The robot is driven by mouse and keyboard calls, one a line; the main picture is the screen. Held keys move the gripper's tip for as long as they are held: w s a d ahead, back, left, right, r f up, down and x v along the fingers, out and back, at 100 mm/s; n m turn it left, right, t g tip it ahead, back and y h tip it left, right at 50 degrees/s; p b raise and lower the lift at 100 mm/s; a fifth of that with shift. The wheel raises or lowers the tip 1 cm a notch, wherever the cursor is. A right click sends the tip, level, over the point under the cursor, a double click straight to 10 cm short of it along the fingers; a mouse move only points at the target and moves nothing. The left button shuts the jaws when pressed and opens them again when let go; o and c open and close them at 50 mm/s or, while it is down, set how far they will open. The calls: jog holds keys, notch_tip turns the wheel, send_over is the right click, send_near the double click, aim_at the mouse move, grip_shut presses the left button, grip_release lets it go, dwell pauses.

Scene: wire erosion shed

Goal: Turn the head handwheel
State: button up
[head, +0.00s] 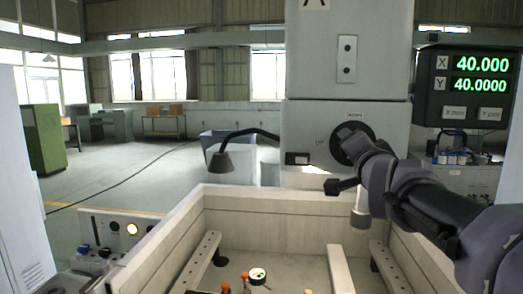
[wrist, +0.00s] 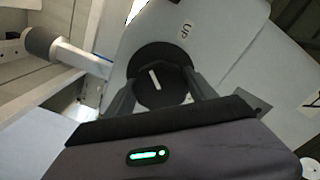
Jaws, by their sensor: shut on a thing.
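The head handwheel is a black round wheel (head: 338,148) on the front of the light grey machine head (head: 303,130). In the wrist view the handwheel (wrist: 150,54) has a raised round hub with a white mark line, tilted from upper left to lower right. My gripper (wrist: 160,88) is shut on the hub, one finger on each side of it. In the head view my gripper (head: 360,146) reaches the wheel from the lower right and hides its right part. A label reading "UP" shows on the head beside the wheel in the wrist view.
A walled work tank (head: 270,202) lies below the head, with clamping rails and small orange-topped parts inside. A lamp on a black bent arm (head: 222,160) stands left of the head.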

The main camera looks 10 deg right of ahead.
jog(key=shift+m, duration=0.6)
jog(key=o, duration=1.4)
jog(key=shift+s, duration=0.1)
jog(key=p+v, duration=0.3)
jog(key=v, duration=1.4)
jog(key=shift+p, duration=0.35)
